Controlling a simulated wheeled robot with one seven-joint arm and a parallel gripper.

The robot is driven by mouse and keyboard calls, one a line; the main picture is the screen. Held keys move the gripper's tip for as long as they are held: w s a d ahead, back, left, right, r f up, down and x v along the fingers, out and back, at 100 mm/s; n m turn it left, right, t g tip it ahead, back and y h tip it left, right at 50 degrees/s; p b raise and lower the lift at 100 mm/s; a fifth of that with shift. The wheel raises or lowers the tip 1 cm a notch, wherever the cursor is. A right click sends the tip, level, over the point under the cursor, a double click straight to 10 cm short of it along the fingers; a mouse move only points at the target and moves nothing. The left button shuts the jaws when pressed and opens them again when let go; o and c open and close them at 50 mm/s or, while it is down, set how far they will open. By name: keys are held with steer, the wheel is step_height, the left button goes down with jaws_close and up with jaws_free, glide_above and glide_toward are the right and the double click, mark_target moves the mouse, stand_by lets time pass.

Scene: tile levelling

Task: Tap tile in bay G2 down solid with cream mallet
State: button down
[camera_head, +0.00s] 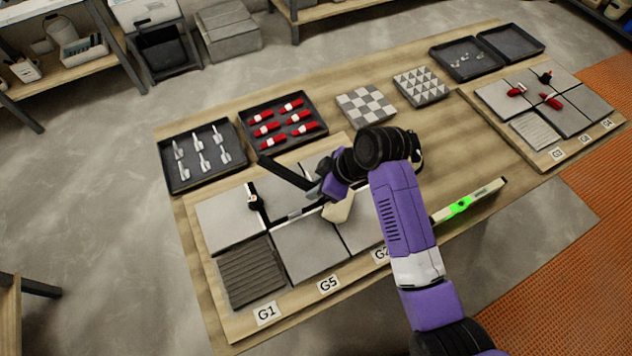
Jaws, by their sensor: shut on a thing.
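My gripper (326,188) is shut on a mallet with a dark handle and a cream head (341,207). The handle points up and left from the gripper. The head hangs at the lower right of the gripper, over the near row of tiles; I cannot tell whether it touches one. The grey tile in bay G2 (358,233) lies behind the G2 label (380,255), right of the G5 tile (310,250). My purple arm hides the right part of the tile and label, so its height against its neighbours is unclear.
A spirit level (470,200) with a green middle lies right of my arm. Bay G1 (250,272) shows ridged mortar. Trays of clips (168,181) and red wedges (249,147) stand behind. A second tile board (535,158) is at the right.

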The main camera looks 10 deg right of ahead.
steer(key=shift+r+p, duration=2.05)
steer(key=shift+r, duration=0.45)
